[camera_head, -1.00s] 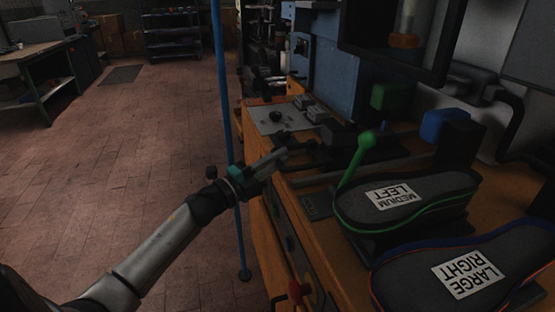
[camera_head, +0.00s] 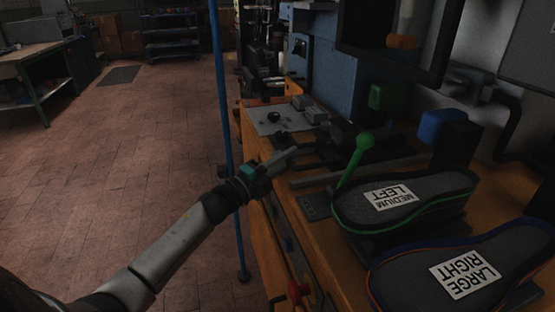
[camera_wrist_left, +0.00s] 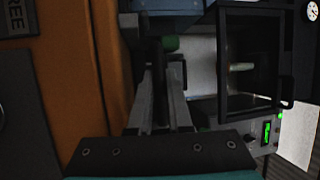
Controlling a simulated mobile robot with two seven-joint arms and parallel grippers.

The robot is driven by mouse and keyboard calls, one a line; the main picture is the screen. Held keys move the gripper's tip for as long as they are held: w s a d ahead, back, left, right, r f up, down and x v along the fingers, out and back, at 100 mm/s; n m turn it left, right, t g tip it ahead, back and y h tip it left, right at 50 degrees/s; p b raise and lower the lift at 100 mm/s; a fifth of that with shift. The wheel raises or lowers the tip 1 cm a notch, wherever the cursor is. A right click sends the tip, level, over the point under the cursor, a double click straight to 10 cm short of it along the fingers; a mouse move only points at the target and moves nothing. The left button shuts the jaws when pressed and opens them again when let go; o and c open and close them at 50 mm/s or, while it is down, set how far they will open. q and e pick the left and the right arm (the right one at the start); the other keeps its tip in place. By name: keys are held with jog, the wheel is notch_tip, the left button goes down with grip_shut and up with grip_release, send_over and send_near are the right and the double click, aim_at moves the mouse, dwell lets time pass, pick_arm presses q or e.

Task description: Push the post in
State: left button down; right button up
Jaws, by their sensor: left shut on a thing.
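My left gripper (camera_head: 294,154) is over the near left part of the orange bench, its grey fingers pointing right and away. In the left wrist view its two fingers (camera_wrist_left: 163,92) stand close together around a small dark thing that I cannot make out clearly. A tan cylinder (camera_head: 401,41), possibly the post, shows in the black-framed machine opening at the upper right. It also shows in the left wrist view (camera_wrist_left: 242,66), apart from the fingers. My right gripper is not in view.
Green (camera_head: 388,97) and blue (camera_head: 441,124) blocks are behind. A blue pole (camera_head: 222,100) stands left of the bench.

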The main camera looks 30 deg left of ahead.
pick_arm(q)
jog(key=shift+w+d, duration=0.4)
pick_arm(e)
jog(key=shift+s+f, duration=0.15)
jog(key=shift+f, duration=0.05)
pick_arm(q)
jog(key=c, duration=1.1)
grip_release()
jog(key=shift+s, duration=0.1)
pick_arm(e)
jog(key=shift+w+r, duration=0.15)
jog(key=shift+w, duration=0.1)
pick_arm(q)
jog(key=shift+s+a+f, duration=0.1)
jog(key=shift+s+a, duration=0.05)
jog(key=shift+s, duration=0.05)
jog(key=p+v, duration=0.2)
jog(key=v, duration=1.2)
jog(key=shift+s, duration=0.3)
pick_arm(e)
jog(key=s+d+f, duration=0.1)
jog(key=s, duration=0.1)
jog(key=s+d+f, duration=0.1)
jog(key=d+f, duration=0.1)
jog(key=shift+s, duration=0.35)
